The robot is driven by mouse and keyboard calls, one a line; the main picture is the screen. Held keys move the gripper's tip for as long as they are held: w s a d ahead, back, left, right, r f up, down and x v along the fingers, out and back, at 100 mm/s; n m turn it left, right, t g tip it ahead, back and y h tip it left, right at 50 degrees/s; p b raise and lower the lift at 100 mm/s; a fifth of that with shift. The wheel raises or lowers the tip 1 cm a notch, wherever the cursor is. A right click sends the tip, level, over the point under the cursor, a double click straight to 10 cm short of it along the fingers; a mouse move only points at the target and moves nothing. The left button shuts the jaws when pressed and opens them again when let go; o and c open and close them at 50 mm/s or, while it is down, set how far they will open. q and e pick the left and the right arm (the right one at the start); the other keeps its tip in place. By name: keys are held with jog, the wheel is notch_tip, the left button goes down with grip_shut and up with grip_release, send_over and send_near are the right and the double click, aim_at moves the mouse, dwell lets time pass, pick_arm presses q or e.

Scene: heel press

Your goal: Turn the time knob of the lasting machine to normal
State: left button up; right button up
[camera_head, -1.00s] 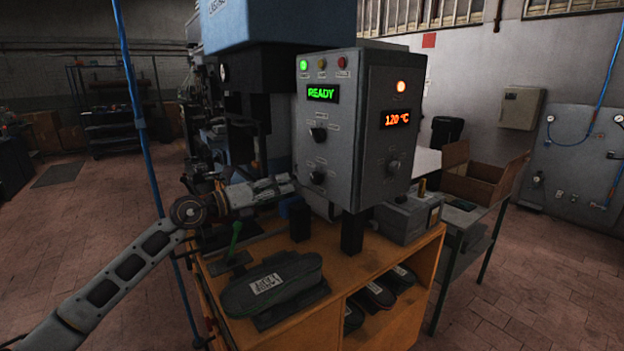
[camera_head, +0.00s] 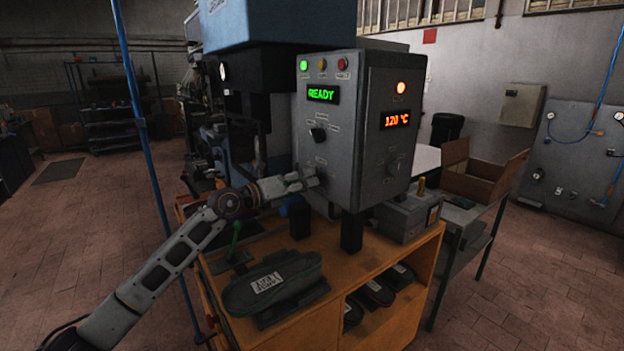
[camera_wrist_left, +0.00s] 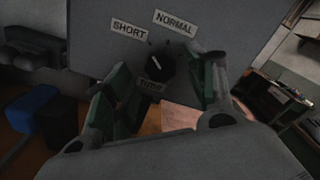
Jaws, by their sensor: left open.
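The lasting machine's grey control box (camera_head: 340,192) shows a green READY display and 120 °C. In the left wrist view, the dark time knob (camera_wrist_left: 160,68) sits above a TIME label (camera_wrist_left: 150,86). The SHORT label (camera_wrist_left: 129,29) is at its upper left and the NORMAL label (camera_wrist_left: 175,22) at its upper right. I cannot tell surely which mark the knob points at. My left gripper (camera_head: 312,179) is open at the box's lower front. Its fingers (camera_wrist_left: 168,66) stand on either side of the knob; contact is unclear. My right gripper is out of view.
Another knob (camera_head: 318,134) is higher on the box. A cardboard box (camera_head: 472,185) stands at right.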

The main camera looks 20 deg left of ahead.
pick_arm(q)
jog(key=shift+x, duration=1.6)
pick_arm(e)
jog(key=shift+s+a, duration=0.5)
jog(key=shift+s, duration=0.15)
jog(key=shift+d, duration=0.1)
pick_arm(q)
jog(key=c, duration=1)
jog(key=shift+c, duration=0.2)
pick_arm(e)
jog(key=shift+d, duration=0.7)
